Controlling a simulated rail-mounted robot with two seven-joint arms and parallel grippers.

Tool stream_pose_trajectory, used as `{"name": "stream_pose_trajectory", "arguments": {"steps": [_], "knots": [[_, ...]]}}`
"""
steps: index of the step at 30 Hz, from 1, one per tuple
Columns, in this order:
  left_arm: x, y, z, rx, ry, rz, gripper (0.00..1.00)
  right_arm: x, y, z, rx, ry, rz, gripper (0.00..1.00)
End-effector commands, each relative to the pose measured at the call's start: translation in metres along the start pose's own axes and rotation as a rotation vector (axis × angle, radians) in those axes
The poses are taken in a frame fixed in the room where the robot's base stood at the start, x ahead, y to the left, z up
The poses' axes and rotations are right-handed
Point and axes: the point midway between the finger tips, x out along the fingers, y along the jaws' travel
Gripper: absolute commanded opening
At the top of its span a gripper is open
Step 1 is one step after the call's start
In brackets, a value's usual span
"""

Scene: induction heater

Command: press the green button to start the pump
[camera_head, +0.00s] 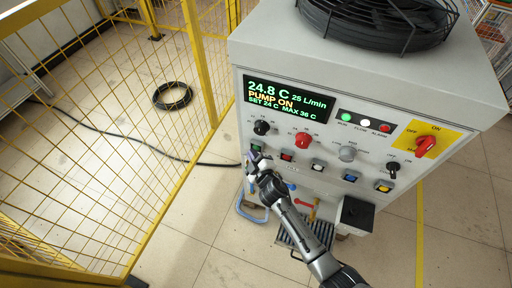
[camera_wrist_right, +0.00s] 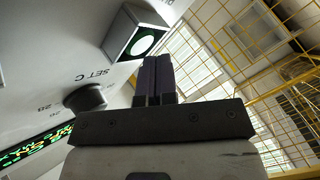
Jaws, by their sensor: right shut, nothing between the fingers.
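The green button (camera_head: 256,148) is at the left end of the lower button row on the cabinet front. It also shows in the right wrist view as a lit green disc in a square housing (camera_wrist_right: 143,42). My right gripper (camera_head: 254,161) is at the button, its tip just below it in the picture. In the right wrist view its dark fingers (camera_wrist_right: 156,78) are together and empty, beside the button housing. I cannot tell whether they touch it. The display (camera_head: 288,98) reads "PUMP ON", 24.8 C and 25 L/min. My left gripper is not in view.
A black knob (camera_head: 262,128) sits just above the green button, and a red button (camera_head: 287,156) is to its right. A red rotary switch (camera_head: 426,145) is at the far right. A yellow mesh fence (camera_head: 190,60) stands left of the cabinet; a blue hose loop (camera_head: 245,211) hangs below.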

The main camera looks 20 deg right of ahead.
Motion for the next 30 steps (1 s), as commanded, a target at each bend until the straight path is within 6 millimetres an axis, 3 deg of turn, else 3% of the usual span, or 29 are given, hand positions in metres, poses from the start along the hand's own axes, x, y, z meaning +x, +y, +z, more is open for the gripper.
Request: {"name": "stream_pose_trajectory", "arguments": {"steps": [17, 30], "knots": [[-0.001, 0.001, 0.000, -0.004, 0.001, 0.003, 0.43, -0.006, -0.005, -0.005, 0.002, 0.002, -0.001, 0.00], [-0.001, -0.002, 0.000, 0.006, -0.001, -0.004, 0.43, -0.032, -0.024, -0.024, 0.004, 0.001, -0.002, 0.00]]}}
